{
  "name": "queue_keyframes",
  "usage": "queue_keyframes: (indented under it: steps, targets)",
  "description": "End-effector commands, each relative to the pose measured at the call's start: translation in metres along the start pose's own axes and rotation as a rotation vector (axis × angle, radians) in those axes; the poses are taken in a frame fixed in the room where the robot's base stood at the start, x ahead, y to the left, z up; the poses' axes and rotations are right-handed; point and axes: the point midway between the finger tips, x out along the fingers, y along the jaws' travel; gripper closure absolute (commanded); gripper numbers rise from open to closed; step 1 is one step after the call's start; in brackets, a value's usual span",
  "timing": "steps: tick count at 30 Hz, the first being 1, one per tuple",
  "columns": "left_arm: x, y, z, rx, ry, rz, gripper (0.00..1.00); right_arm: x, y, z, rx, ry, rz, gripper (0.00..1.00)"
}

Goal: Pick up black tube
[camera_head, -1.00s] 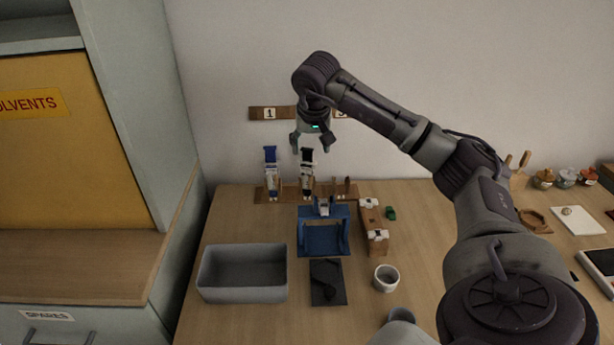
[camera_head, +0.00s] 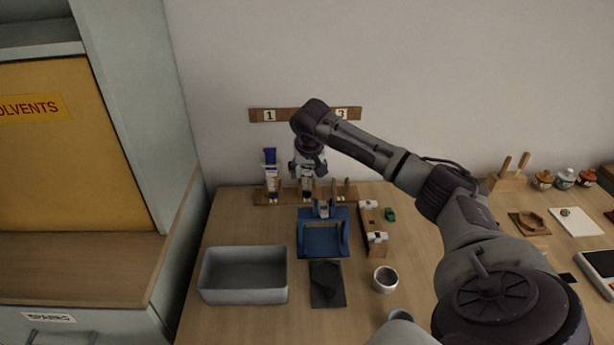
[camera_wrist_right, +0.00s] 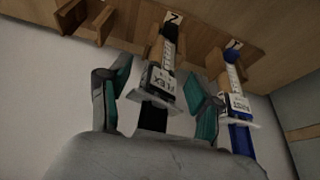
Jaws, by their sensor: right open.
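The black tube stands in the middle slot of the wooden rack (camera_head: 330,195) at the wall, and its lower part (camera_head: 307,188) shows beneath my right gripper. In the right wrist view the black tube (camera_wrist_right: 152,118) has a white label and lies between the two teal-padded fingers. My right gripper (camera_head: 308,172) is open, with one finger on each side of the tube and visible gaps. It also shows in the right wrist view (camera_wrist_right: 160,95). The blue tube (camera_head: 270,162) stands in the rack to the left, also in the right wrist view (camera_wrist_right: 241,135). My left gripper is not in view.
A grey bin (camera_head: 242,290), a blue stand (camera_head: 322,249) and a dark mat (camera_head: 327,290) lie in front of the rack. A wooden block with white fittings (camera_head: 370,225) and a white cup (camera_head: 386,278) are to the right. A cabinet (camera_head: 60,150) borders the left.

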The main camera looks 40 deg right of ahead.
Motion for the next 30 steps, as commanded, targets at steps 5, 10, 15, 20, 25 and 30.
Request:
queue_keyframes:
  steps: [5,10,15,20,25,30]
  targets:
    - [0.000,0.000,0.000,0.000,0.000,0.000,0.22,0.000,0.000,0.000,0.000,0.000,0.000,0.50]
    - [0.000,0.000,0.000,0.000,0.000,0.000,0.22,-0.001,0.000,0.000,0.000,0.000,0.000,0.78]
    - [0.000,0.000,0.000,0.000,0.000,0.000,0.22,-0.001,0.000,0.000,0.000,0.001,-0.001,0.97]
    - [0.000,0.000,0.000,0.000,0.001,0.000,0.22,-0.001,0.000,0.000,0.000,0.001,0.000,0.98]
    - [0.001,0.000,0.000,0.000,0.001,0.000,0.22,-0.005,0.000,-0.003,0.001,0.003,0.000,0.98]
    - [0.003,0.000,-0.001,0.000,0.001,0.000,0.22,-0.022,0.000,-0.011,0.002,0.008,-0.003,1.00]
